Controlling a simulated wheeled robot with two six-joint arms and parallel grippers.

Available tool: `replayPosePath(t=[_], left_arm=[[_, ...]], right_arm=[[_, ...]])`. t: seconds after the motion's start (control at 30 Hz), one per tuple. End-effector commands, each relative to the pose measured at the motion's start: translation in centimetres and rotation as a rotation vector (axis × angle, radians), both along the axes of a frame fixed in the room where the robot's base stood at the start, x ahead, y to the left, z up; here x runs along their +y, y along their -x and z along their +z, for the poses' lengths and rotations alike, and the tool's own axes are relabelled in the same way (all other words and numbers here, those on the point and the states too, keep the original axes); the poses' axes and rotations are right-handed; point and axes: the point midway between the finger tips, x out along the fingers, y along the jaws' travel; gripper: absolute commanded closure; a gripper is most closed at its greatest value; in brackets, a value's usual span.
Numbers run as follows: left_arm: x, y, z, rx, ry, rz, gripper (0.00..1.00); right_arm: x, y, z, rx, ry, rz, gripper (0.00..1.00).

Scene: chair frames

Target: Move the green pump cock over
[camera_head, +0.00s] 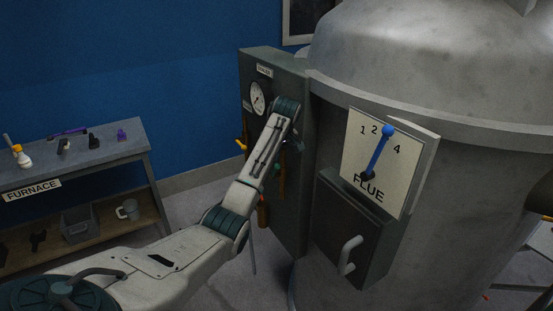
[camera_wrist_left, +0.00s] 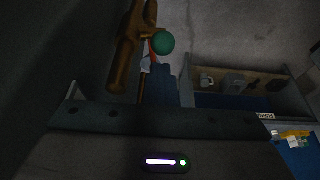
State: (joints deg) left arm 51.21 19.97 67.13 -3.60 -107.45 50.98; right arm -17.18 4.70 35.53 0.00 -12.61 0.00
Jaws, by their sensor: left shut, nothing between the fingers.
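The green pump cock shows in the left wrist view as a round green knob (camera_wrist_left: 163,43) beside a brown pipe fitting (camera_wrist_left: 127,55). In the head view a small green spot (camera_head: 276,168), possibly the same knob, shows beside the forearm, in front of the dark panel. My left gripper (camera_head: 294,144) is at the panel, mostly hidden behind its own wrist. My right gripper is not in view.
The dark panel (camera_head: 283,80) carries a round gauge (camera_head: 258,98) and orange handles. Right of it stand the grey tank (camera_head: 430,70), a FLUE plate (camera_head: 358,150) with a blue lever (camera_head: 379,153), and a handled box (camera_head: 340,215). A FURNACE shelf (camera_head: 90,165) is at left.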

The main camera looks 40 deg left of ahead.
Motion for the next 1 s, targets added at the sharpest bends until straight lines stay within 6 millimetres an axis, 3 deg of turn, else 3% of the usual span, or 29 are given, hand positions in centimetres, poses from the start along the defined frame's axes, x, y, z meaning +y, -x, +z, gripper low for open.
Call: replayPosePath(t=[1.0], left_arm=[[2.1, -0.9, 0.8, 0.001, 0.002, -0.002, 1.0]], right_arm=[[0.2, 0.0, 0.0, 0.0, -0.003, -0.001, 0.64]])
